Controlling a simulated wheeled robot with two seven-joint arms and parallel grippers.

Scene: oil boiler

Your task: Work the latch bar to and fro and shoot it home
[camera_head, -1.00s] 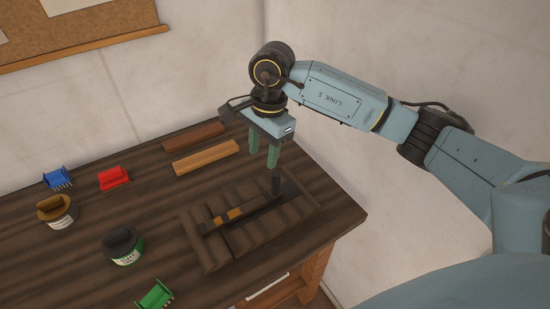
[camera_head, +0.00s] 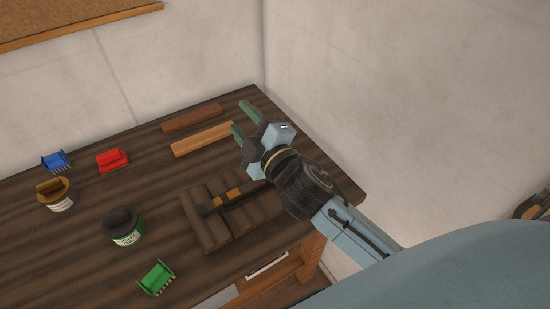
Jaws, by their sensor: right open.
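The latch bar (camera_head: 227,196), a dark bar with orange bands, lies across the slatted dark wooden latch block (camera_head: 207,232) near the table's right end. The bar's right part and the right side of the block are hidden behind my right wrist. My right gripper (camera_head: 244,120) is open and empty, its green fingers pointing up and left in the picture towards the table's far edge. It shows apart from the visible part of the bar. My left gripper is out of view.
A brown strip (camera_head: 193,117) and an orange-brown strip (camera_head: 203,138) lie towards the back of the table. Red (camera_head: 112,160), blue (camera_head: 56,161) and green (camera_head: 156,278) brushes and two tins (camera_head: 125,229) (camera_head: 58,194) stand to the left. A wall (camera_head: 390,110) rises behind.

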